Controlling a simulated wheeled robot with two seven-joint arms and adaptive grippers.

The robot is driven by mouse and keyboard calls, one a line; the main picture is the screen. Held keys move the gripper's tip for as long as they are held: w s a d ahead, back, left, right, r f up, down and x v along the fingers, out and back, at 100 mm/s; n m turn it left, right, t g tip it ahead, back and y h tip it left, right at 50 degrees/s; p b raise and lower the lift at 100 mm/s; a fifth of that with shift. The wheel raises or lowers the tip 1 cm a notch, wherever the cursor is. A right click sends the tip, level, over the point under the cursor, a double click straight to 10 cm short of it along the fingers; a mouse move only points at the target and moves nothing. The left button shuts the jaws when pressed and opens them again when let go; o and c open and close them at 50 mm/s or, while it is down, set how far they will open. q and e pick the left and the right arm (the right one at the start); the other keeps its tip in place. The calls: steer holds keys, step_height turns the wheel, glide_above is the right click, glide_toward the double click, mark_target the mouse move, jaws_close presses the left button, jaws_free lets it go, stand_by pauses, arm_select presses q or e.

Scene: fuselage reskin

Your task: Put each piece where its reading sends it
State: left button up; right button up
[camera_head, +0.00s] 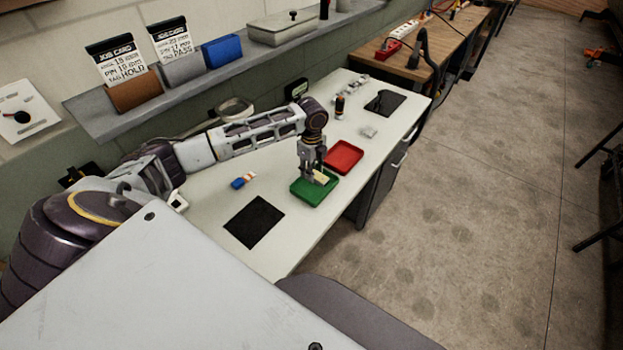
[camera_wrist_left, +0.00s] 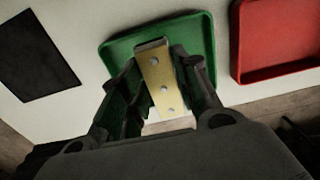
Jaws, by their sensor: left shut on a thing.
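My left gripper (camera_head: 312,171) is over the green tray (camera_head: 309,196) and shut on a yellowish piece (camera_head: 321,178). In the left wrist view the piece (camera_wrist_left: 160,84) is a flat brass-coloured strip with several pale round dots, held between the fingers over the green tray (camera_wrist_left: 119,48). Whether it touches the tray floor I cannot tell. The red tray (camera_head: 344,156) is beside it and looks empty; it also shows in the left wrist view (camera_wrist_left: 277,73). Two job cards stand on the shelf: one (camera_head: 119,61) reads HOLD, the other (camera_head: 173,40) PASS. My right gripper is not in view.
A dark, orange-banded cylinder (camera_head: 340,105) and a small grey block (camera_head: 369,131) are beyond the red tray.

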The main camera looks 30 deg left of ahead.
mark_target(312, 185)
arm_select(q)
step_height(312, 185, down, 3)
steer(key=shift+f, duration=0.8)
steer(key=o, duration=1.1)
steer(key=shift+r, duration=0.3)
step_height(312, 185, up, 10)
steer(key=shift+f, duration=0.1)
steer(key=shift+r, duration=0.9)
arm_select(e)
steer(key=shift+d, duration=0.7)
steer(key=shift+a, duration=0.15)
